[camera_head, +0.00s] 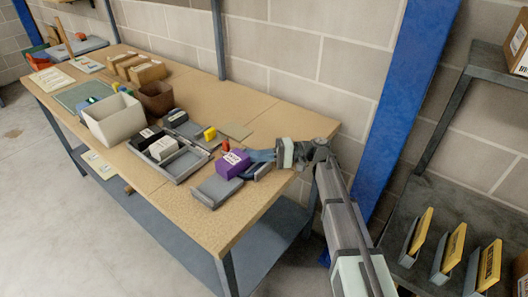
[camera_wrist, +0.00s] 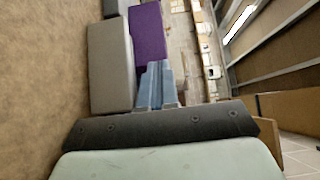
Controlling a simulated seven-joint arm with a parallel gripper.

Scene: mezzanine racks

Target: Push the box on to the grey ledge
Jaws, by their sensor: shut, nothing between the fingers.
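A purple box (camera_head: 233,163) with a white label stands on the tan workbench, towards its right end. The low grey ledge (camera_head: 216,191) lies beside it on the bench's front side. In the wrist view the purple box (camera_wrist: 149,36) shows beyond and to the right of the grey ledge (camera_wrist: 110,66). My gripper (camera_head: 254,156) is shut and empty, low over the bench at the box's right side. In the wrist view the blue-grey fingertips (camera_wrist: 157,68) are close against the near end of the box; I cannot tell whether they touch. The box's underside is hidden.
A grey divided tray (camera_head: 178,165) with small boxes stands left of the purple box. A white bin (camera_head: 114,121) and brown bin (camera_head: 156,98) stand farther left. A small grey piece (camera_head: 258,172) lies beside my fingers. The bench's front right corner is clear.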

